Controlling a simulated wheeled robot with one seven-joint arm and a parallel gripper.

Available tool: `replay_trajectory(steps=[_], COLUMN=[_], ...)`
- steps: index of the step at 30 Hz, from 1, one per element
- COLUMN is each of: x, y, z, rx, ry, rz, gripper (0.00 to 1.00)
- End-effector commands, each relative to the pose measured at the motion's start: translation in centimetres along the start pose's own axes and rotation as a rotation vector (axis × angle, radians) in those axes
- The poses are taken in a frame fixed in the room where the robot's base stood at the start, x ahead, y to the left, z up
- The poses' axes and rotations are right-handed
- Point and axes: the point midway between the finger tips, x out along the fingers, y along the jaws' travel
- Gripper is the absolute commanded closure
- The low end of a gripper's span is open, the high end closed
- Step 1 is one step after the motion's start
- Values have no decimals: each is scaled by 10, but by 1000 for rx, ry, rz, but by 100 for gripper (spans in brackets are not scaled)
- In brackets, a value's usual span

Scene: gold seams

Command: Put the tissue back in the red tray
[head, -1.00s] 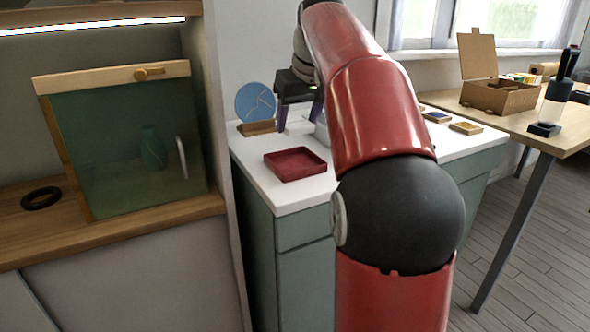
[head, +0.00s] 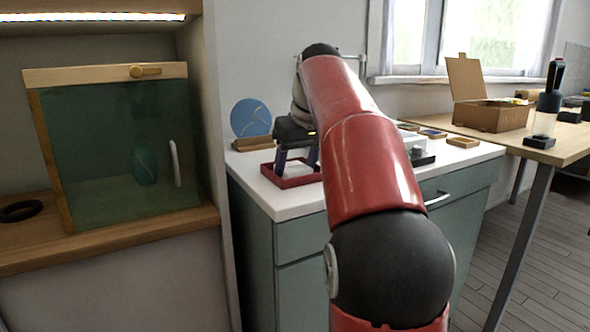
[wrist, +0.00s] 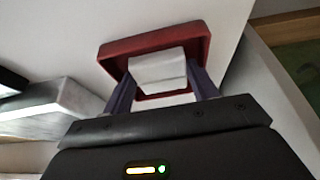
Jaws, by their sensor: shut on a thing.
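The red tray (head: 290,183) lies on the white counter in the head view, and my gripper (head: 296,168) is over it. In the wrist view the tray (wrist: 150,41) is beyond my fingertips. My gripper (wrist: 160,88) is shut on the white tissue (wrist: 158,68), which sits between the two purple fingers. The tissue is over the tray's opening in the wrist view. I cannot tell whether it touches the tray floor. In the head view my arm and fingers hide most of the tissue.
A blue disc (head: 251,118) on a wooden stand is behind the tray. A green-glass cabinet (head: 120,150) stands at left. Small framed pads (head: 463,142) lie on the counter at right. A wooden table (head: 550,150) holds an open cardboard box (head: 490,115).

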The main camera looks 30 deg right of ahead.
Motion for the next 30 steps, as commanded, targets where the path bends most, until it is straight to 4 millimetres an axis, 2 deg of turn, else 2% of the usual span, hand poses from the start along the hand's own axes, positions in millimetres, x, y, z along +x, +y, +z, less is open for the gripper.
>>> replay_trajectory(steps=[6,7,9,19,23,30], x=[3,3,2,-3,-20,-74], y=[0,0,0,0,0,1], z=[1,1,1,-1,-2,-3], rx=[0,0,0,0,1,2], ry=[-1,-1,-1,0,1,2], rz=[0,0,0,0,1,2], gripper=[63,40,33,33,33,33])
